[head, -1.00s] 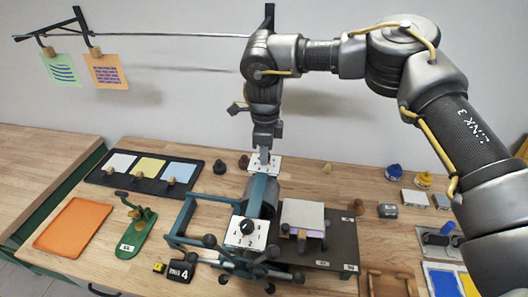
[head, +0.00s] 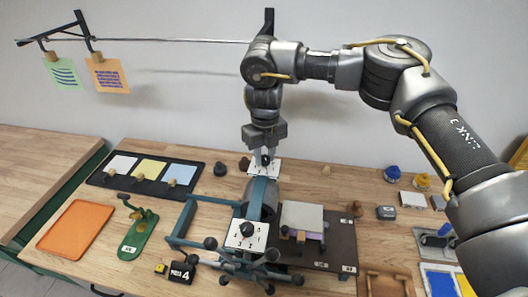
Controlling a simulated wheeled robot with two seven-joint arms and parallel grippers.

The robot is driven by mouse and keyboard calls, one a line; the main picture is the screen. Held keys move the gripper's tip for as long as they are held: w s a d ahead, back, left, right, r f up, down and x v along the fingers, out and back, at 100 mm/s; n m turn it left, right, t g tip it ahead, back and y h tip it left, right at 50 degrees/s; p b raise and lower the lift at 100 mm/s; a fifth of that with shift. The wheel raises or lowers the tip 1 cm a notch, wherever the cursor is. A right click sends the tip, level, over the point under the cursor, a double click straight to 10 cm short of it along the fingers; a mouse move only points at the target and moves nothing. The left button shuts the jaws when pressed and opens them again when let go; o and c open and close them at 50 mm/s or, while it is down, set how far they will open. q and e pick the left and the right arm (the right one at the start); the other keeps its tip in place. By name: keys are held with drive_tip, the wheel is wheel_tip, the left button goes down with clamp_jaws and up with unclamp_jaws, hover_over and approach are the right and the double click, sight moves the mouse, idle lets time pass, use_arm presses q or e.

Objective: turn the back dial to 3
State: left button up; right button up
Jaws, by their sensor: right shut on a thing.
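The press (head: 262,200) is blue-grey with a dark roller and stands in the middle of the bench. The back dial (head: 272,166) has a white plate at the press's far end. My right gripper (head: 264,156) comes down over it from above and is shut on its dark knob. The gripper covers much of the plate, so I cannot read the setting. The front dial (head: 247,235) is a white plate with a black knob and small marks at the press's near end. My left gripper is not in view.
A black tray (head: 147,174) with white, yellow and blue sheets lies left. An orange tray (head: 75,226), a green stand (head: 138,236) and a black block marked 4 (head: 181,272) lie nearer. Ink jars (head: 393,173) stand right. Two cards (head: 108,75) hang from a wire.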

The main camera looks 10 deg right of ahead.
sight(264, 157)
drive_tip(key=m+p, duration=0.1)
drive_tip(key=m, duration=0.4)
drive_tip(key=shift+m+p, duration=0.3)
drive_tip(key=shift+p, duration=0.05)
drive_tip(key=m+p, duration=0.1)
drive_tip(key=m, duration=0.3)
drive_tip(key=shift+m, duration=0.3)
drive_tip(key=shift+m+p, duration=0.3)
drive_tip(key=o, duration=1)
wheel_tip(264, 157, up, 11)
drive_tip(key=b, duration=0.3)
